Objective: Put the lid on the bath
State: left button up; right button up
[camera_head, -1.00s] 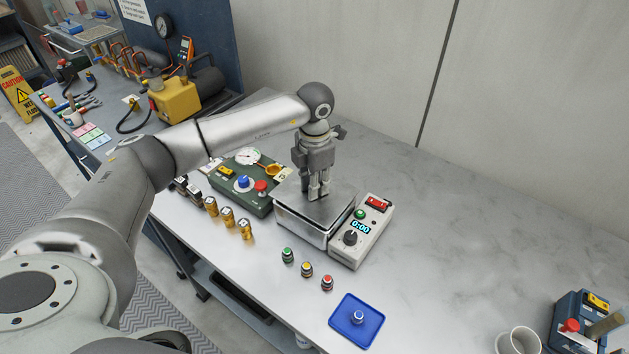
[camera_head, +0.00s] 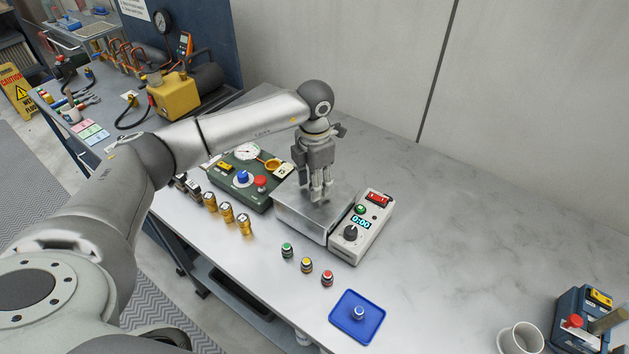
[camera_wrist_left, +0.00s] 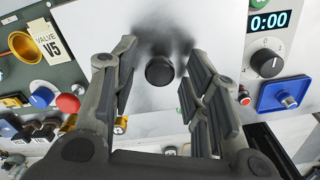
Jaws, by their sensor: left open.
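The bath (camera_head: 285,224) is a metal box on the bench, joined to a pale control unit (camera_head: 362,228) on its right. The flat metal lid (camera_head: 338,196) lies over the top of the bath, with no clear gap between them. In the left wrist view the lid (camera_wrist_left: 215,30) has a round black knob (camera_wrist_left: 160,72). My left gripper (camera_head: 320,196) points down over the lid. Its fingers are apart on either side of the knob and appear clear of it. The gripper hides part of the lid in the head view. My right gripper is in neither view.
A green valve panel (camera_head: 238,180) stands close left of the bath. Several brass weights (camera_head: 228,212) and small coloured-top pieces (camera_head: 306,265) line the front. A blue tray (camera_head: 357,317) lies at front right. The bench to the right is mostly clear, with a white cup (camera_head: 522,338) beyond.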

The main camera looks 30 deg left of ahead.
pick_arm(q)
jog(key=shift+r+p, duration=0.4)
jog(key=shift+r, duration=0.05)
notch_tip(320, 180, up, 12)
jog(key=b, duration=0.3)
jog(key=shift+r+b, duration=0.15)
jog(key=shift+b, duration=0.2)
